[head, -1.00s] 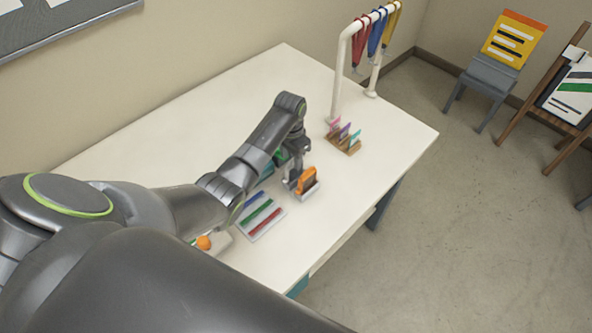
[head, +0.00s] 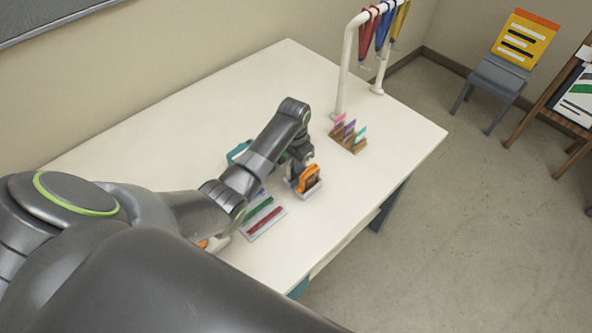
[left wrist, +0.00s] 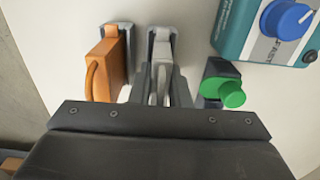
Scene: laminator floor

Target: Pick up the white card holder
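The white card holder (left wrist: 162,45) shows in the left wrist view as a pale upright piece in a grey base, between an orange one and a green one. My left gripper (left wrist: 163,85) is down around it, with one grey finger on each side. The gaps are too small to tell whether the fingers press on it. In the head view my left gripper (head: 297,178) is low over the table, beside the orange holder (head: 308,178), and hides the white one. My right gripper is not in view.
The orange holder (left wrist: 105,68) and a green knobbed piece (left wrist: 225,88) stand close on either side. A teal box with a blue knob (left wrist: 285,20) is nearby. A tray with coloured bars (head: 262,220) and a wooden stand with small cards (head: 349,140) share the white table (head: 385,160).

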